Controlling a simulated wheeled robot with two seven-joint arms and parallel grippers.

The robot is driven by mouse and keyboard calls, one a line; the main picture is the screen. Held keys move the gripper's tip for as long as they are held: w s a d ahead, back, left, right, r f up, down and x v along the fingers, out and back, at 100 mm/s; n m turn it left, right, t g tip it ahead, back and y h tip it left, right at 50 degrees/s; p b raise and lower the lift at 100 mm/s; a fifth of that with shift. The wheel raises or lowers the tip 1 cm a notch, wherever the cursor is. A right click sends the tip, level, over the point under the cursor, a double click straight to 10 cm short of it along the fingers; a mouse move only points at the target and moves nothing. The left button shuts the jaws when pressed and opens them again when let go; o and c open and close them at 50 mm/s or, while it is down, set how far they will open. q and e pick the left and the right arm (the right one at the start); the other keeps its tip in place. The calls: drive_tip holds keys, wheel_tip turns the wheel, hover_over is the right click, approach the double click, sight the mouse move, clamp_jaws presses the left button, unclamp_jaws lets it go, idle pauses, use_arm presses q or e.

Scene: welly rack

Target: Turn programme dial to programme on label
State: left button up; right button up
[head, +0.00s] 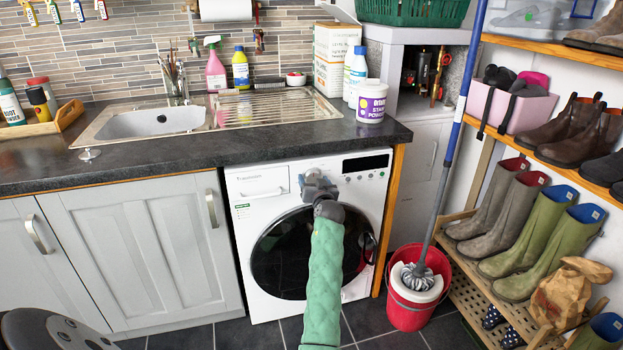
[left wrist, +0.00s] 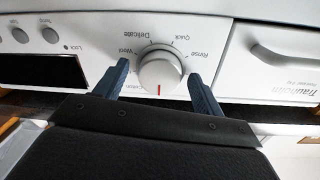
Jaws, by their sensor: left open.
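The white washing machine (head: 243,255) stands under the dark worktop. Its round white programme dial (left wrist: 160,70) shows in the left wrist view, with a red mark at its lower edge in that picture. Printed words around it include Wool, Delicate, Quick and Rinse; another at lower left is partly covered by my gripper. My left gripper (left wrist: 158,74) is open, with one blue-grey finger on each side of the dial and visible gaps between. My right gripper is not in view.
The detergent drawer (head: 262,187) is left of my gripper and the dark display (head: 366,163) is right. A red mop bucket (head: 412,312) stands on the floor to the right, beside a boot rack (head: 470,285). A white tub (head: 371,100) stands on the worktop above.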

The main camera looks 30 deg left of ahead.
use_arm(q)
drive_tip(key=shift+r, duration=0.1)
drive_tip(key=shift+c, duration=1.1)
drive_tip(key=c, duration=0.7)
drive_tip(key=shift+c, duration=0.2)
